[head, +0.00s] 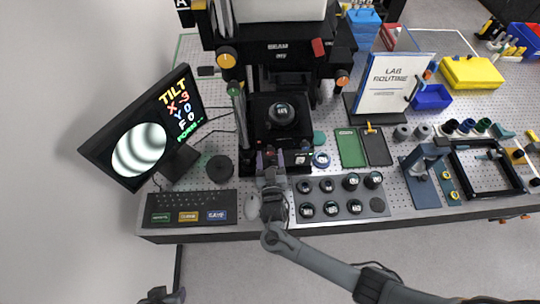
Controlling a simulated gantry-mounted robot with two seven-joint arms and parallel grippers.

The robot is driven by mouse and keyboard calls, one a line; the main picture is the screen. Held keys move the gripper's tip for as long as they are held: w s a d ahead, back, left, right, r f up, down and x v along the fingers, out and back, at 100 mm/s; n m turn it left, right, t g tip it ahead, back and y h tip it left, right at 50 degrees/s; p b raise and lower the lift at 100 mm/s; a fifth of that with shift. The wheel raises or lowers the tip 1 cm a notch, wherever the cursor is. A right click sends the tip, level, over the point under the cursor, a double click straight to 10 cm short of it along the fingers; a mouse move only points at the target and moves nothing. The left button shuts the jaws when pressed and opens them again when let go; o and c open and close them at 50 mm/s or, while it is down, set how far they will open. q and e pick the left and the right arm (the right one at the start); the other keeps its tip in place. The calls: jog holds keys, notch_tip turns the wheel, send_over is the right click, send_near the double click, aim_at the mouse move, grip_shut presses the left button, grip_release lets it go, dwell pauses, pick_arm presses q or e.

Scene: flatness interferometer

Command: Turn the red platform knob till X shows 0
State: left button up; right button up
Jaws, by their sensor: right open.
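The interferometer (284,55) stands at the back middle, with a dark round part (281,114) on its platform. The red platform knob (270,153) is at the platform's front edge, small and mostly hidden by my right gripper (269,160). That gripper is open, with its fingertips at the knob; I cannot tell whether they touch it. The monitor (143,135) at left shows TILT, an X line that seems to read 3, Y and F lines, and curved fringes. A dark shape at the bottom left edge seems to be my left gripper (162,296); its jaws are unclear.
A keyboard (188,200) and a mouse (251,206) lie left of my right arm. A grey tray (333,208) of several round pieces lies close on its right. The lab routine board (392,85) stands behind.

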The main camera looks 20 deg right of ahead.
jog(key=shift+w+d, duration=0.1)
jog(key=shift+w, duration=0.1)
jog(key=c, duration=1)
jog(key=shift+c, duration=0.2)
jog(key=m+b, duration=0.2)
jog(key=m, duration=0.1)
jog(key=shift+f+b, duration=0.15)
jog(key=shift+b, duration=0.2)
jog(key=shift+m+b, duration=1.05)
jog(key=shift+m, duration=0.95)
